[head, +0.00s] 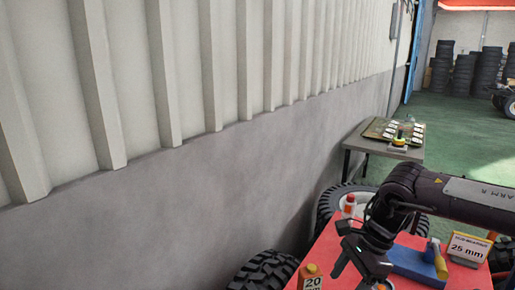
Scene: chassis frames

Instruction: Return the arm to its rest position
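My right arm (465,197), dark and marked "ARM R", comes in from the right and bends down over a red-topped surface (330,253). My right gripper (362,272) hangs at its end, low in the head view near the bottom edge. My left arm and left gripper are not in view.
On the red top stand a "20 mm" box (310,278), a "25 mm" box (467,249), an orange-capped bottle (349,206) and a blue block (411,264) with a yellow-handled tool (437,259). Tyres (264,271) lie beside it. A grey wall (230,190) runs along the left.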

